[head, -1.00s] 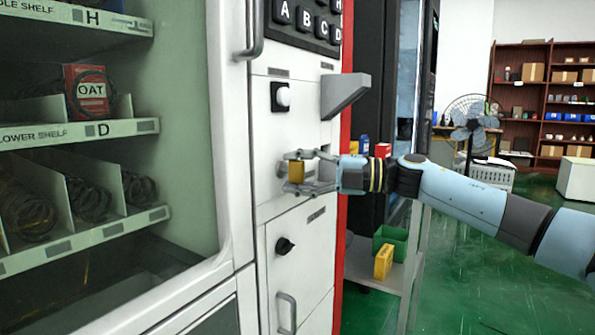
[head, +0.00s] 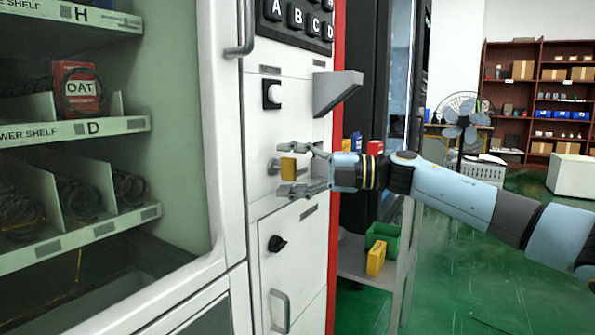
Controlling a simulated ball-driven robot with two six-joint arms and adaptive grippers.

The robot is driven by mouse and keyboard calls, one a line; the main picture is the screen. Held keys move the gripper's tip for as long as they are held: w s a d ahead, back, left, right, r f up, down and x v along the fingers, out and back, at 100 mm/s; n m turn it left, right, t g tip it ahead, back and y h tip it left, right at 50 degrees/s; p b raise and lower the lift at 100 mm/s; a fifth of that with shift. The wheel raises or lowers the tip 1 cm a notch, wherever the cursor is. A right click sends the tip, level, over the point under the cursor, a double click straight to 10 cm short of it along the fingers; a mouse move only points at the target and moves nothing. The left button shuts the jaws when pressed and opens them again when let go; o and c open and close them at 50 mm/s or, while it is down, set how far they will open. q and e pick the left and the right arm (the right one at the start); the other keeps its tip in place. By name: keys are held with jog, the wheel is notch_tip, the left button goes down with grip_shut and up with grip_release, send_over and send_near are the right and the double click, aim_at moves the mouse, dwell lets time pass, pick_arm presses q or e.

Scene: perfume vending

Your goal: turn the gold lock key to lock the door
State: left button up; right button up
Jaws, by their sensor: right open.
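The gold lock key (head: 288,169) sticks out of its round lock on the white front panel of the vending machine, its head lying flat and wide in the picture. My right gripper (head: 305,170) is open around the key, one finger above it and one below, with visible gaps to both. The vending machine door (head: 232,215) with its large window stands left of the key and looks shut against the panel. My left gripper is not in view.
A grey hood-like ledge (head: 335,90) juts out above my right gripper. A black knob (head: 277,243) and a handle (head: 280,310) sit below. A shelf with a green bin (head: 383,238) and a yellow box (head: 376,258) stands to the right.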

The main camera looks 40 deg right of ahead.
jog(key=v, duration=1.2)
jog(key=shift+r, duration=0.15)
